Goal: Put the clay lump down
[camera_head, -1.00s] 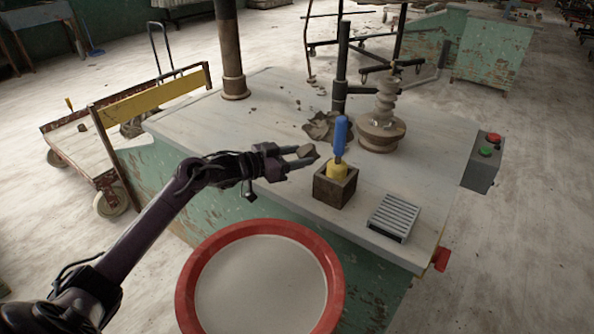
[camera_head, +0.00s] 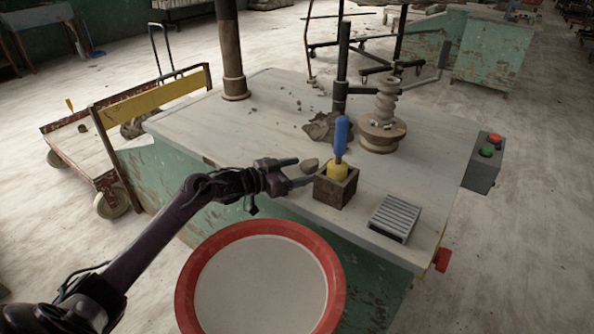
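The clay lump (camera_head: 309,164), small and grey-brown, appears to rest on the pale worktable (camera_head: 240,127), just left of the wooden box. My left gripper (camera_head: 305,171) is open at the table's front edge. Its two fingers are spread, one on the far side and one on the near side of the lump, and the lump sits at their tips. I cannot tell whether a finger still touches it. My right gripper is not in view.
A wooden box (camera_head: 336,190) with a blue-handled tool (camera_head: 341,134) stands close right of the gripper. A slatted grey block (camera_head: 394,217) lies further right. A red-rimmed round basin (camera_head: 190,290) is below. Clay scraps (camera_head: 321,127) lie behind.

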